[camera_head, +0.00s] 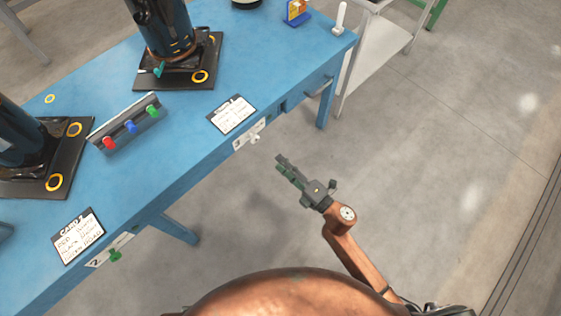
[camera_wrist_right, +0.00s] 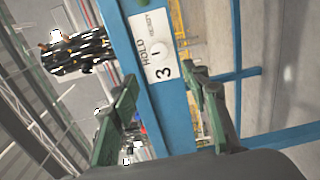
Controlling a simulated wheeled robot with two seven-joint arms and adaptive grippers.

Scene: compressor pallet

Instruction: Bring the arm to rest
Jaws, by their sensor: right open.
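My right gripper (camera_head: 287,170) is out over the grey floor, in front of the blue table's (camera_head: 185,150) edge. In the right wrist view its two green fingers (camera_wrist_right: 165,105) stand apart with nothing between them. Beyond them is the table's front edge with a white label marked 3 (camera_wrist_right: 157,60) and a white knob on it. In the head view the gripper is clear of the label (camera_head: 250,134) and of the table. My left gripper does not show in either view.
On the table stand dark cylindrical units (camera_head: 166,28) on black plates, a rack with red, blue and green knobs (camera_head: 131,126), and cards (camera_head: 232,115). A white-topped stand (camera_head: 375,45) is behind the table's right end. Open floor (camera_head: 450,150) lies to the right.

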